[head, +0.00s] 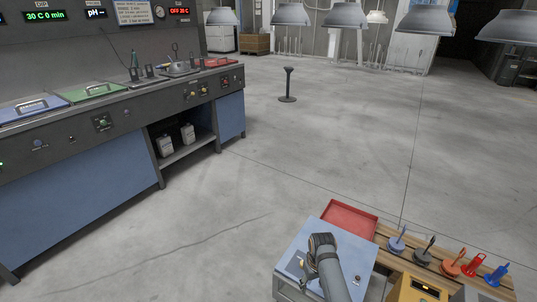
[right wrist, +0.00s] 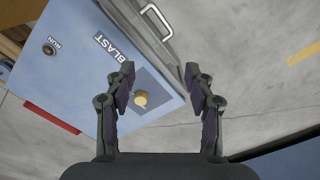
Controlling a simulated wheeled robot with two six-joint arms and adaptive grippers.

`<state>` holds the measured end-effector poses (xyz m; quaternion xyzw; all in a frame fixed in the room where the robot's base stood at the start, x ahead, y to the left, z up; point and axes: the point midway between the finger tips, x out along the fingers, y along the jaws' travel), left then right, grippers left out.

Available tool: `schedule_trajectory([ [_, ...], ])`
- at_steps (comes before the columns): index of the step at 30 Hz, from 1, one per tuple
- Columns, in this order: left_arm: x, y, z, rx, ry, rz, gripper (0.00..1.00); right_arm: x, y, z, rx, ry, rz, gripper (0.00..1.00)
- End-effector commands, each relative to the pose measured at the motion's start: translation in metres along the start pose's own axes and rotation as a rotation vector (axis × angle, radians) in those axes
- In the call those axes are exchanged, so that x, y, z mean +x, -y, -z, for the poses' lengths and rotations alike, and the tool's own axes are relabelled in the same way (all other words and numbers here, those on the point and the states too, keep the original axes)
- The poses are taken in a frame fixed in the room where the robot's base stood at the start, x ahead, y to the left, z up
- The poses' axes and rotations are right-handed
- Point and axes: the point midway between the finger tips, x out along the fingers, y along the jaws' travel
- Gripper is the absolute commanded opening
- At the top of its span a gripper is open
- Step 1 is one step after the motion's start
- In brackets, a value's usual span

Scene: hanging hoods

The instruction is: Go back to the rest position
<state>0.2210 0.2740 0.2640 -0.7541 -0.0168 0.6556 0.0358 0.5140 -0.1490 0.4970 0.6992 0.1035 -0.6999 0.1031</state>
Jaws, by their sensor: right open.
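My right gripper (head: 304,268) is above the blue-topped box (head: 296,248) at the lower middle of the head view. In the right wrist view my right gripper (right wrist: 160,76) has its two dark fingers spread well apart, with nothing held between them. A round yellow knob (right wrist: 140,98) on a darker square of the blue box (right wrist: 75,60) shows beyond the left finger. The box carries the words BLAST and RUN. I cannot tell the distance from fingers to knob. My left gripper is not in view.
A long blue-fronted bench (head: 75,190) runs along the left. Grey hoods (head: 428,20) hang at the back. The middle floor is clear around a black post (head: 288,85).

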Motion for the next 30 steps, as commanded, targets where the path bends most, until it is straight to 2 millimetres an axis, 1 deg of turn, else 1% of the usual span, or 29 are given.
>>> schedule_trajectory([
  [1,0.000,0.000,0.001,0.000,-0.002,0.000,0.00,0.013,-0.002,-0.009,0.009,0.004,-0.002,0.54],
  [5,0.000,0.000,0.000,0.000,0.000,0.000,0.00,0.039,-0.005,-0.027,0.033,-0.006,-0.008,0.54],
  [8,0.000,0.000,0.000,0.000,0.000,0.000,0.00,0.062,-0.009,-0.044,0.053,-0.013,-0.014,0.54],
  [11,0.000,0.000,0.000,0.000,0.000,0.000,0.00,0.087,-0.012,-0.066,0.078,-0.022,-0.020,0.54],
  [14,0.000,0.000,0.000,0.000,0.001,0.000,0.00,0.115,-0.016,-0.094,0.105,-0.033,-0.029,0.54],
  [17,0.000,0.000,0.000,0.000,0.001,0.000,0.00,0.143,-0.019,-0.127,0.134,-0.046,-0.039,0.54],
  [18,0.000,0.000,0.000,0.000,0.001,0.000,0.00,0.155,-0.021,-0.143,0.148,-0.050,-0.044,0.54],
  [20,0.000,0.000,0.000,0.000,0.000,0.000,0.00,0.171,-0.023,-0.168,0.166,-0.059,-0.052,0.54],
  [21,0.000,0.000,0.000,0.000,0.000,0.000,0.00,0.182,-0.025,-0.186,0.180,-0.066,-0.057,0.54],
  [23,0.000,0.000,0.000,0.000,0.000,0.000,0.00,0.196,-0.027,-0.214,0.198,-0.076,-0.065,0.54],
  [24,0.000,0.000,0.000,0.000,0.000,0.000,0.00,0.205,-0.029,-0.233,0.211,-0.083,-0.071,0.54],
  [26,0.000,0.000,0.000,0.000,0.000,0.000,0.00,0.216,-0.030,-0.261,0.229,-0.094,-0.078,0.54],
  [27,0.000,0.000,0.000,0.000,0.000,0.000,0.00,0.223,-0.032,-0.280,0.240,-0.100,-0.084,0.54],
  [29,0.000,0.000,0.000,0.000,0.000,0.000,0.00,0.230,-0.034,-0.306,0.255,-0.112,-0.091,0.54],
  [30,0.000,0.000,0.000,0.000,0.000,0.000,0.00,0.234,-0.035,-0.324,0.265,-0.119,-0.096,0.54],
])
